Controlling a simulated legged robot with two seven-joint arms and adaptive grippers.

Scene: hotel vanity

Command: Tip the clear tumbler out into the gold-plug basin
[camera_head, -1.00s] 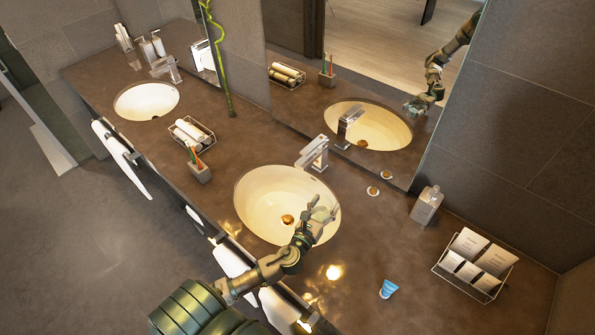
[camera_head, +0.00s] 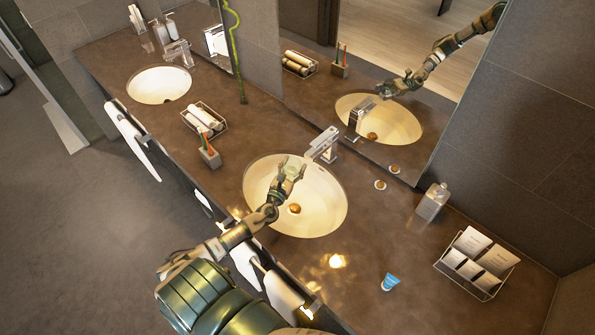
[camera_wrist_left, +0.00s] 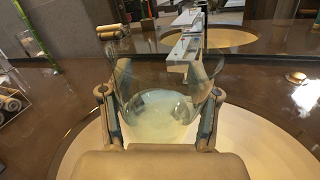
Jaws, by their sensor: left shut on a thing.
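The gold-plug basin (camera_head: 328,215) is the nearer cream basin, with its round gold plug (camera_head: 295,208) in view. My left gripper (camera_head: 290,172) is over the basin's back left part, left of the tap. It is shut on the clear tumbler (camera_head: 295,167), which is small and hard to make out in the head view. In the left wrist view the tumbler (camera_wrist_left: 160,108) sits between both fingers, with a pale, cloudy patch low in it. I cannot tell whether that is liquid or the basin seen through the glass. My right gripper is not in view.
A chrome tap (camera_head: 323,146) stands behind the basin, close to my left gripper. A toothbrush holder (camera_head: 209,157) and a rack of rolled towels (camera_head: 205,118) are to the left.

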